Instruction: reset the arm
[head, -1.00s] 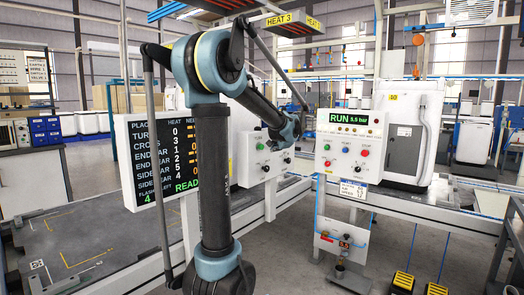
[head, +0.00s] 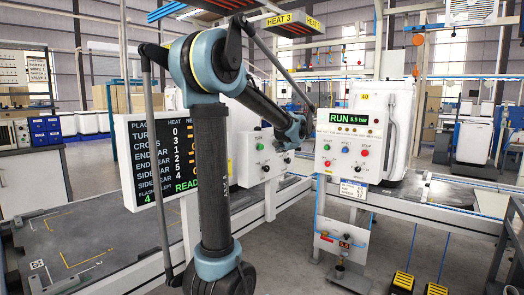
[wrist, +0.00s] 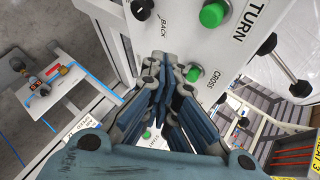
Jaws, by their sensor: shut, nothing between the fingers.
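My arm stands in the middle of the head view, its elbow (head: 207,62) raised and its forearm (head: 262,105) sloping down to the right. My gripper (wrist: 168,92) shows in the wrist view with its dark blue fingers drawn together and nothing between them. In the head view the fingers are hidden or too small to make out. In the wrist view a white control panel (wrist: 225,45) with green buttons, labelled TURN, CROSS and BACK, lies beyond the fingers. I cannot tell how wide the gap to it is.
A black status screen (head: 150,155) stands left of my arm. A white control box (head: 262,157) stands just behind the arm, and a RUN panel (head: 348,145) is to the right. A grey bench top (head: 95,225) spreads at the left. Yellow pedals (head: 403,281) sit on the floor.

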